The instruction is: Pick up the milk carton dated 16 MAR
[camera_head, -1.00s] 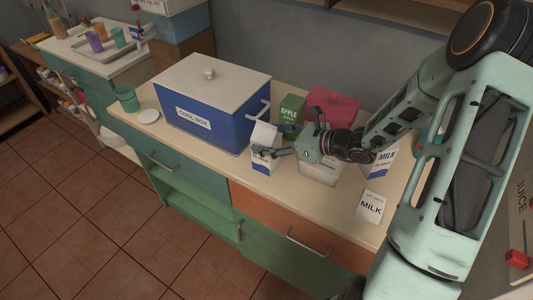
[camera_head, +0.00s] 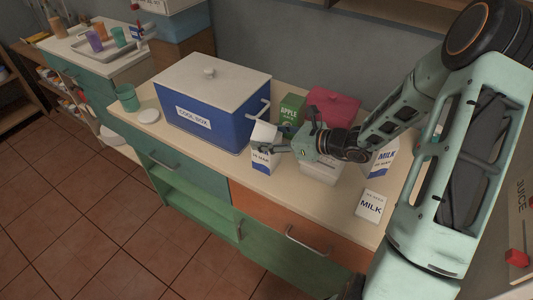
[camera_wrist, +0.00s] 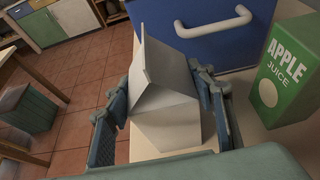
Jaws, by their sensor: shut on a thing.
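A white and blue milk carton (camera_head: 263,158) stands upright on the counter, just right of the cool box in the head view. Its date print is too small to read. My gripper (camera_head: 273,146) is shut on this carton from the right. In the wrist view the carton's white gabled top (camera_wrist: 165,88) sits between the two blue fingers of my gripper (camera_wrist: 163,105). A second milk carton (camera_head: 383,159) stands further right, partly hidden by my arm. A third MILK-labelled carton (camera_head: 371,206) is nearer the front edge; its date is also unreadable.
The blue cool box (camera_head: 212,100) with a white lid stands close on the left. A green apple juice carton (camera_head: 291,108) and a red box (camera_head: 334,106) are behind my gripper. A green cup (camera_head: 127,98) and white disc (camera_head: 148,115) are at the left.

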